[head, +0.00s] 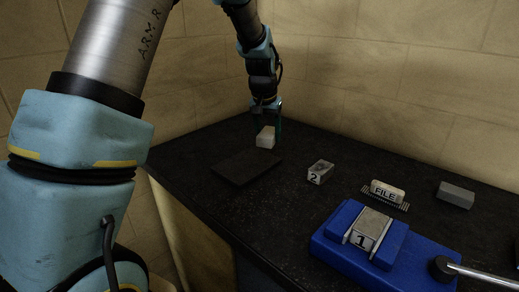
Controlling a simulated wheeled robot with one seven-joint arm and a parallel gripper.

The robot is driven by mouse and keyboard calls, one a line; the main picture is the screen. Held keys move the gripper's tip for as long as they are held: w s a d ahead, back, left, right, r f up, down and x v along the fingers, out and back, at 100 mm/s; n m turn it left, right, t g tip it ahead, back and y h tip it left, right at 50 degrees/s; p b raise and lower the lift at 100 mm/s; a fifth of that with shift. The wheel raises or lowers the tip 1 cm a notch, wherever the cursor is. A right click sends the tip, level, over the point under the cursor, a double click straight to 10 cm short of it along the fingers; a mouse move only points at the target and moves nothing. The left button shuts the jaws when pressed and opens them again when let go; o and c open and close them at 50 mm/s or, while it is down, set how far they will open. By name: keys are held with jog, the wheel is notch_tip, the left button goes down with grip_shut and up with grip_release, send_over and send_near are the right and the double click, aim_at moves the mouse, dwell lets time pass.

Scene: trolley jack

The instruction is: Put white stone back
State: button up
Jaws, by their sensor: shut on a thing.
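The white stone (265,138) is a small pale block near the back left of the dark bench. My gripper (266,122) points down and is shut on the white stone from above. The stone is just behind a flat dark mat (246,167). I cannot tell whether the stone touches the bench or hangs a little above it.
A grey block labelled 2 (320,173) lies right of the mat. A FILE block (385,193) and a plain grey block (455,195) lie behind. Walls close the back.

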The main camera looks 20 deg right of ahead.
jog(key=shift+d, duration=0.1)
jog(key=d+b, duration=0.2)
jog(key=d, duration=0.7)
jog(key=m+g+b, duration=0.1)
jog(key=m+b, duration=0.2)
jog(key=m, duration=0.1)
send_over(390, 171)
jog(key=a, duration=0.1)
jog(key=shift+h, duration=0.4)
jog(key=f, duration=0.3)
jog(key=f+p, duration=0.1)
jog(key=f, duration=0.2)
jog(key=f+p, duration=0.1)
jog(key=f, duration=0.2)
jog(key=shift+s+f, duration=0.2)
jog(key=shift+s, duration=0.05)
